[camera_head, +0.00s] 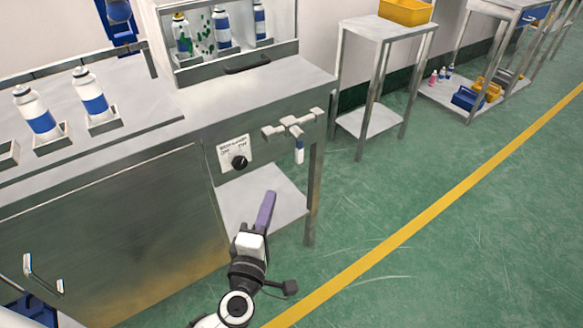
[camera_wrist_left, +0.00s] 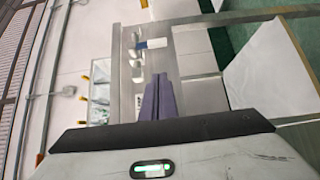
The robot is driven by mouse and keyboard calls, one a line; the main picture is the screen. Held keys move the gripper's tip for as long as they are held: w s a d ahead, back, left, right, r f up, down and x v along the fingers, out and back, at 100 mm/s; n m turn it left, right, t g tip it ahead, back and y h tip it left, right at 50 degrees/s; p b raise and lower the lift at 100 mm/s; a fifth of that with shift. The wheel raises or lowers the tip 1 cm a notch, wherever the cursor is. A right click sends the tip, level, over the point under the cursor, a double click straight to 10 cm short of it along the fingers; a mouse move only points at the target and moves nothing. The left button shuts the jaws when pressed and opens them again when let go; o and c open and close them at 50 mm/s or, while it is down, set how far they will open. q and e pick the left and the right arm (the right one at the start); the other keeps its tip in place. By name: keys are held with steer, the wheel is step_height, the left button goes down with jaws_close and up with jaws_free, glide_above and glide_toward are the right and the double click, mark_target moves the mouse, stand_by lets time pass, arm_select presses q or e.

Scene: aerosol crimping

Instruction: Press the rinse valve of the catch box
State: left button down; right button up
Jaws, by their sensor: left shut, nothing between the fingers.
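The valve (camera_head: 291,126) is a pale metal tap with a cross-shaped handle and a blue-and-white spout end. It sits on the bench front near its right end. The catch box (camera_head: 238,70) is a metal-framed box on the bench top; it holds blue-and-white cans, and green spots show inside. My left gripper (camera_head: 268,198) has purple fingers, shut and empty, below the valve and apart from it in the head view. In the left wrist view the shut fingers (camera_wrist_left: 157,82) point toward the pale valve parts (camera_wrist_left: 138,54). My right gripper is not in view.
A white plate with a black knob (camera_head: 239,162) is on the bench front, left of the valve. A low shelf (camera_head: 240,200) lies below. Two cans (camera_head: 90,98) stand in holders on the left bench. Open green floor (camera_head: 430,260) is to the right.

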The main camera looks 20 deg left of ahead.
arm_select(q)
steer(key=w+d+b, duration=0.1)
steer(key=w+b, duration=0.1)
steer(key=w, duration=1)
steer(key=shift+w+d, duration=0.15)
steer(key=shift+w, duration=0.25)
